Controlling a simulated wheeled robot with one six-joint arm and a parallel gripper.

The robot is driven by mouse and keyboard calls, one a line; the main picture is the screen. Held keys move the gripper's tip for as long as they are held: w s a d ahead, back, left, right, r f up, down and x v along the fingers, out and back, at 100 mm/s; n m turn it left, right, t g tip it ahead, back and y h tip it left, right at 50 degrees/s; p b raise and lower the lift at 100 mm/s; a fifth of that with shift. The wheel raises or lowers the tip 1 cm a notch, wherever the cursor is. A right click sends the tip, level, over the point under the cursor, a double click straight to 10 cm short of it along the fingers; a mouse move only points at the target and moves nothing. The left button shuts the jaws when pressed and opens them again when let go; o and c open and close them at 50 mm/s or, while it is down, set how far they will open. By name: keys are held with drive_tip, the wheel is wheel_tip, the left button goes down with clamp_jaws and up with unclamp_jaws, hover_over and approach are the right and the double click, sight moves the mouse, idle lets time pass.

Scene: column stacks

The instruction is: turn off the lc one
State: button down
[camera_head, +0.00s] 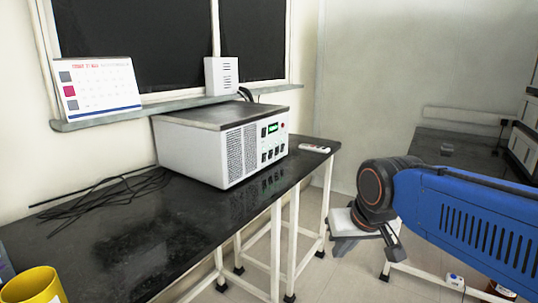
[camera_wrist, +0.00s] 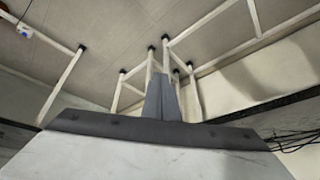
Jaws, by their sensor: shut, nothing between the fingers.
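A white boxy instrument (camera_head: 228,145) with a grey top stands on the black bench. Its front has vent slots, a small green-lit display (camera_head: 273,128), a red button (camera_head: 283,125) and several dark switches or sockets (camera_head: 271,153). No "lc" label is readable, so I cannot tell whether it is the lc one. My gripper (camera_head: 340,246) is low, to the right of the bench and well apart from the instrument, partly hidden by my arm. In the wrist view my gripper (camera_wrist: 161,90) has its grey fingers together and empty. The instrument does not show there.
The black bench (camera_head: 130,245) carries loose black cables (camera_head: 110,195), a yellow mug (camera_head: 32,286) and a small white handheld device (camera_head: 314,148). A calendar (camera_head: 97,86) and a white box (camera_head: 221,75) stand on the sill. Another dark bench (camera_head: 462,150) is at right. Bench legs (camera_wrist: 63,86) stand on the floor.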

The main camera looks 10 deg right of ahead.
sight(264, 158)
drive_tip(key=w+r+m, duration=0.2)
drive_tip(key=w+r, duration=0.2)
drive_tip(key=w, duration=0.9)
drive_tip(key=w+a+r+m+t, duration=0.1)
drive_tip(key=w+r, duration=0.4)
drive_tip(key=w, duration=0.9)
drive_tip(key=w+a+r+m+t, duration=0.1)
drive_tip(key=w+r+m, duration=0.2)
drive_tip(key=w, duration=1)
drive_tip(key=shift+w+a+r+m+y, duration=0.15)
drive_tip(key=shift+a+r+m+y, duration=0.15)
drive_tip(key=shift+r, duration=0.65)
drive_tip(key=x, duration=0.9)
drive_tip(key=shift+w+f, duration=0.25)
drive_tip(key=shift+w, duration=0.05)
drive_tip(key=shift+w+a, duration=0.75)
drive_tip(key=shift+w, duration=0.15)
drive_tip(key=shift+w+a+r, duration=0.2)
drive_tip(key=shift+w+a, duration=0.35)
drive_tip(key=shift+w, duration=0.1)
